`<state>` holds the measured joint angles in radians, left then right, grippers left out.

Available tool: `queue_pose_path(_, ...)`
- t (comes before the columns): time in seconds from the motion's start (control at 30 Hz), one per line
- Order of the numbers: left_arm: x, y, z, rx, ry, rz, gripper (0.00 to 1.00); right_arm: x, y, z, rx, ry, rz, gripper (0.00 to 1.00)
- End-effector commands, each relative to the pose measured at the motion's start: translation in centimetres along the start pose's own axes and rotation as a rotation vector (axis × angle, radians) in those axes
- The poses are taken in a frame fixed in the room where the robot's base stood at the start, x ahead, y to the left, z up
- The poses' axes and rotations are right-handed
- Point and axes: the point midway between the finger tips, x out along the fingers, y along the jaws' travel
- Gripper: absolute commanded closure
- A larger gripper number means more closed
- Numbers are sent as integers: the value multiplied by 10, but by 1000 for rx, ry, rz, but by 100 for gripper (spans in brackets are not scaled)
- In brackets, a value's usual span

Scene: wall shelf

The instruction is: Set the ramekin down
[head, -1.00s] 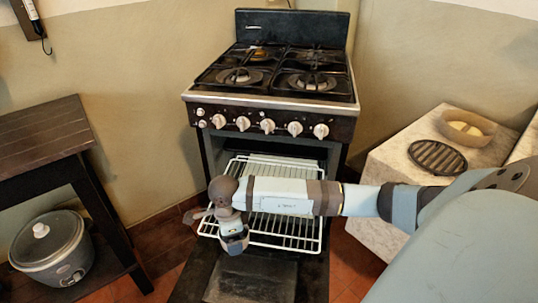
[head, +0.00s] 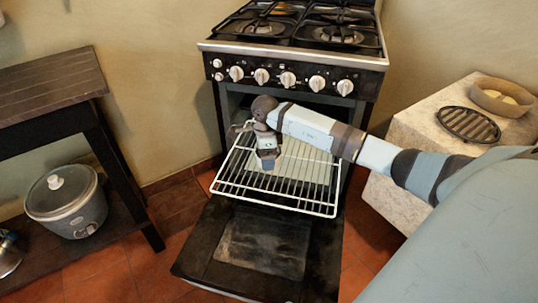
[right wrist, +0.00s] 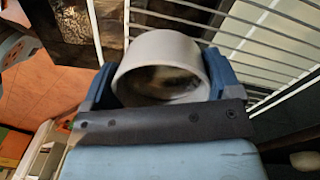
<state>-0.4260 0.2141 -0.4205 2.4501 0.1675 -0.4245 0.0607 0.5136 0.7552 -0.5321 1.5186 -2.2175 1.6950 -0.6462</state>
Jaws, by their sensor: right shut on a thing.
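My right gripper (head: 268,162) is over the left rear part of the white wire oven rack (head: 300,203), which is pulled out above the open oven door. In the right wrist view my right gripper (right wrist: 160,72) is shut on the ramekin (right wrist: 160,48), a pale round dish held between two blue fingers. The ramekin's open mouth and dark inside face the camera. Rack bars show behind and to the right of it. I cannot tell whether it touches the rack. In the head view my gripper hides the ramekin. My left gripper is not in view.
The black oven door (head: 262,246) hangs open below the rack. The stove's knobs (head: 288,79) and burners are above. A stone block (head: 408,140) at right bears a black grate (head: 468,124) and a bowl (head: 500,98). A dark table (head: 50,90) stands left. The rack's front right is bare.

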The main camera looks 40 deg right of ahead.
Motion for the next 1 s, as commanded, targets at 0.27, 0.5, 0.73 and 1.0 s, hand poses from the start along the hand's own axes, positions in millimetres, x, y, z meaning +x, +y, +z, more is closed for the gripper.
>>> queue_pose_path(0.27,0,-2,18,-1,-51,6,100,6,-24,-10,0,0,2,46)
queue_pose_path(0.5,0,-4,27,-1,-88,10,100,19,-25,-10,0,1,0,46)
queue_pose_path(0.73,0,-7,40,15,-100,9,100,44,-25,-9,0,-1,3,46)
queue_pose_path(1.0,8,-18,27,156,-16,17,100,70,-31,-11,0,-1,-2,46)
